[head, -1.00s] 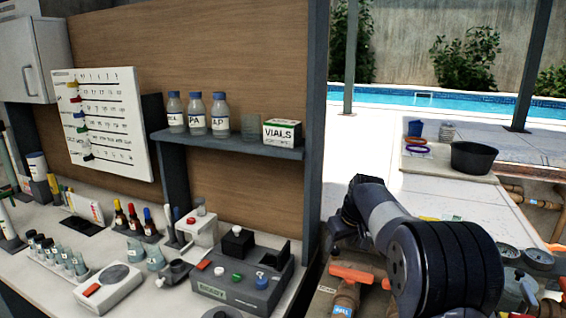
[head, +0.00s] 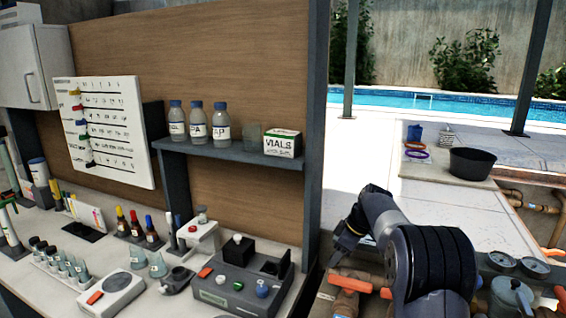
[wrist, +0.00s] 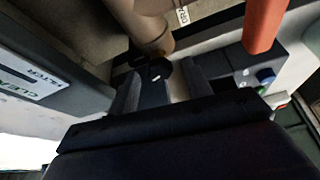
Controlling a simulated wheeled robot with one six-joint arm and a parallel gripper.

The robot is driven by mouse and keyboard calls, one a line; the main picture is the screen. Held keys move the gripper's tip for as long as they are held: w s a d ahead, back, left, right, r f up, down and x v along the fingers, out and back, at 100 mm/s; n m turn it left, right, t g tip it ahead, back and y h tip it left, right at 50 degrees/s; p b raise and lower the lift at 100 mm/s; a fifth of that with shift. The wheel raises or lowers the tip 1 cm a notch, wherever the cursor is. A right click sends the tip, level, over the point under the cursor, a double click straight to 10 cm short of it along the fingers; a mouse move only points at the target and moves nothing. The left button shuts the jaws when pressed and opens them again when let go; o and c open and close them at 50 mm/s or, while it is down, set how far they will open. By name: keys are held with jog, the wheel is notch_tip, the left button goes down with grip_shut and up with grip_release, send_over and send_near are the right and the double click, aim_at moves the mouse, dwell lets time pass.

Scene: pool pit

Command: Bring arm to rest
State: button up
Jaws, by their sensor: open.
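My arm (head: 435,265) is folded at the lower right of the head view, to the right of the bench and its wooden back panel. Its far end bends down and left beside the panel's edge. My gripper (wrist: 165,85) shows in the wrist view as two dark fingers standing apart, with nothing held between them. A brown pipe (wrist: 135,25) and an orange handle (wrist: 264,25) are close beyond the fingers.
The bench holds a grey tester (head: 240,280), dropper bottles (head: 135,228) and vials (head: 80,262). A shelf (head: 228,152) carries bottles and a vials box (head: 283,143). Orange-handled pipes (head: 350,282) and gauges (head: 518,263) lie around my arm. A black tub (head: 472,161) stands behind on paving.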

jog(key=shift+w+n+g+y+p, duration=0.15)
jog(key=shift+n+g+p, duration=0.15)
jog(key=shift+n, duration=0.4)
jog(key=shift+n+g+y+p, duration=0.2)
jog(key=shift+n+p, duration=0.15)
jog(key=shift+n, duration=0.35)
